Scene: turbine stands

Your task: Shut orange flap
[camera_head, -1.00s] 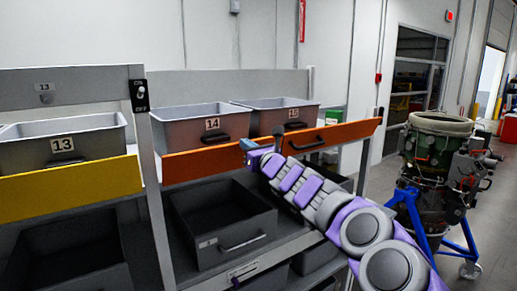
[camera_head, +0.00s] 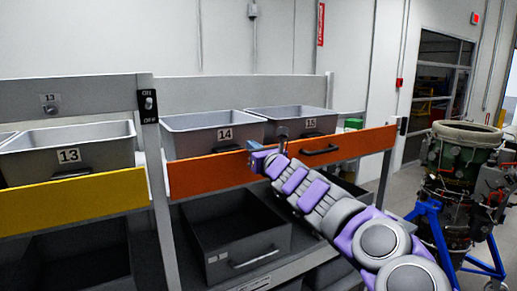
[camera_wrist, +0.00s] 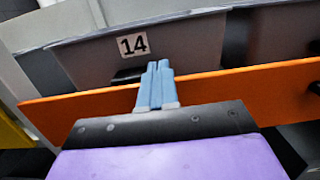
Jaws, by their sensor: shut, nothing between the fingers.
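The orange flap (camera_head: 210,177) is a long panel across the front of the shelf, below bins 14 and 15. It stands roughly upright and has a dark handle (camera_head: 320,151) on its right half. In the wrist view the orange flap (camera_wrist: 220,88) runs across the picture behind my gripper. My gripper (camera_head: 254,146) is at the flap's upper edge, left of the handle. In the wrist view its blue fingers (camera_wrist: 155,85) are together and empty, overlapping the flap's top edge below the 14 label. I cannot tell whether they touch the flap.
Bin 14 (camera_head: 205,124) and bin 15 (camera_head: 285,118) stand behind the flap. A yellow flap (camera_head: 75,203) is at left, beside a post with an on/off switch (camera_head: 149,103). A dark open drawer (camera_head: 225,235) is below. An engine on a blue stand (camera_head: 455,190) is at right.

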